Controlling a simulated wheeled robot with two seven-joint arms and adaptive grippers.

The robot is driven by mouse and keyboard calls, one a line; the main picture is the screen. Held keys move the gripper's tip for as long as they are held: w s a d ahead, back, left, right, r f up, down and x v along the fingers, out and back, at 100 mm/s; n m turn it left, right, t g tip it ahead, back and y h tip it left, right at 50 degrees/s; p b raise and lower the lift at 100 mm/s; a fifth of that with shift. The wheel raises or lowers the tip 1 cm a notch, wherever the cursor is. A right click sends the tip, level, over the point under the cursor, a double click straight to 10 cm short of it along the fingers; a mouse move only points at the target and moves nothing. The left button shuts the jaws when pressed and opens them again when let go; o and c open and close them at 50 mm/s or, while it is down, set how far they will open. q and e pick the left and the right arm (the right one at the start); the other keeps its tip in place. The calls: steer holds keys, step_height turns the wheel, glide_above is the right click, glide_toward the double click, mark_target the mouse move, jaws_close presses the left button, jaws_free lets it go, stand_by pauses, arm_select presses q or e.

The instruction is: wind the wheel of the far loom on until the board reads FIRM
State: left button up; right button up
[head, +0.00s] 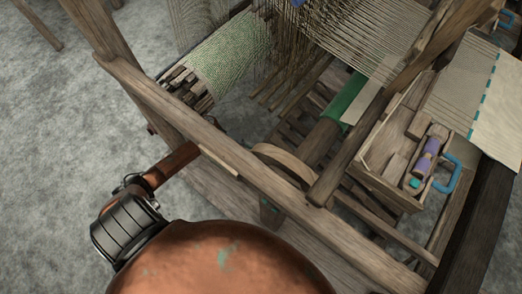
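The loom (175,110) is a wooden frame seen from above, with pale warp threads and a green-white woven roll. A curved wooden edge (285,162) shows behind its long front beam; I cannot tell whether it is the wheel's rim. No board with a readable word is in view. A large copper-coloured link of mine fills the bottom middle. A dark ribbed part and a reddish-brown bar lie to its left, and the bar's far end meets the front beam. I make out no gripper fingers, and I cannot tell what is behind the beam.
A wooden tray (385,182) at the right holds a purple spool (428,155) and blocks. A blue handle-like loop (447,174) is beside it. Pale cloth (497,110) hangs at the far right. Bare grey floor (45,150) lies to the left.

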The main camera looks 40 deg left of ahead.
arm_select(q)
steer(key=shift+c, duration=0.7)
jaws_close()
